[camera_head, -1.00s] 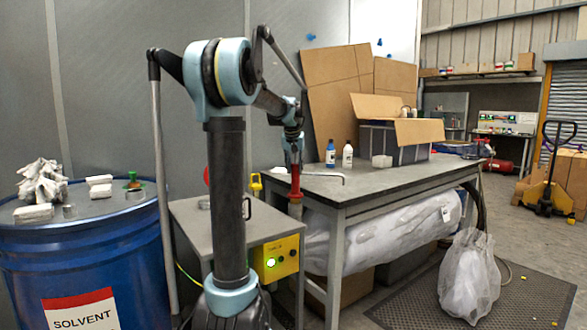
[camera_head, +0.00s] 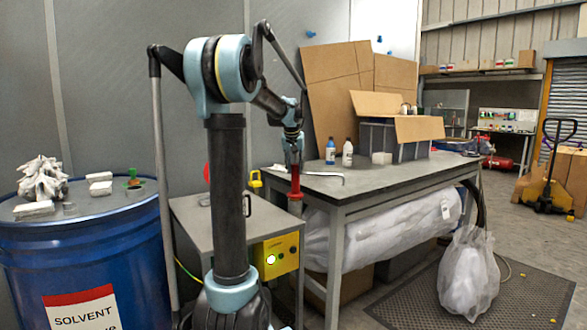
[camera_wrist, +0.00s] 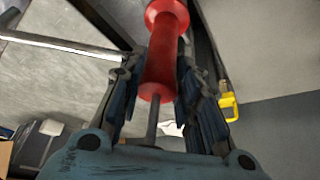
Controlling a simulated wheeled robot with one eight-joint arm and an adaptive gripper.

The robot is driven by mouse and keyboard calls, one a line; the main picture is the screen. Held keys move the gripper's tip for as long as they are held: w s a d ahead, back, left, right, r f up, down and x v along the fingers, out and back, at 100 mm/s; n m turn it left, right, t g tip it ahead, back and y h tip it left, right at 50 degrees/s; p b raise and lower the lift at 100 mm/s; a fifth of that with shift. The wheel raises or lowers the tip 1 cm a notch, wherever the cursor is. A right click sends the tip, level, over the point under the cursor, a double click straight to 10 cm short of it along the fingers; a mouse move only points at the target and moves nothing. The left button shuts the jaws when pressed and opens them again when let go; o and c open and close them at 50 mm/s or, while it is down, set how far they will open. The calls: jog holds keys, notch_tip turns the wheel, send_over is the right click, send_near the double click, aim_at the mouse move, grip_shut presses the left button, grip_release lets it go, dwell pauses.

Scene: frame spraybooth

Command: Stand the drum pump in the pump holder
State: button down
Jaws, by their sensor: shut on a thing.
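The drum pump (camera_head: 295,181) has a red body and a thin grey spout that reaches right, over the table corner. My gripper (camera_head: 293,155) is above the table's left end, shut on the pump. In the wrist view the gripper (camera_wrist: 163,85) has a finger on each side of the red pump body (camera_wrist: 160,50). A grey rod runs along the pump's axis, and the spout shows at upper left. The pump looks about upright. A greyish upright piece (camera_head: 295,208) shows just under the red part; I cannot tell whether it is the pump's tube or the pump holder.
A steel-topped table (camera_head: 390,178) carries bottles (camera_head: 331,151) and an open box (camera_head: 395,138). A grey cabinet (camera_head: 215,215) with a yellow control box (camera_head: 276,256) stands left of it. A blue solvent drum (camera_head: 90,260) is further left. A yellow object (camera_wrist: 229,101) is near the gripper.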

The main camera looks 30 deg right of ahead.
jog(key=shift+f, duration=0.7)
dwell(0.5)
jog(key=c, duration=1.1)
grip_release()
jog(key=shift+f, duration=0.1)
jog(key=v, duration=1.2)
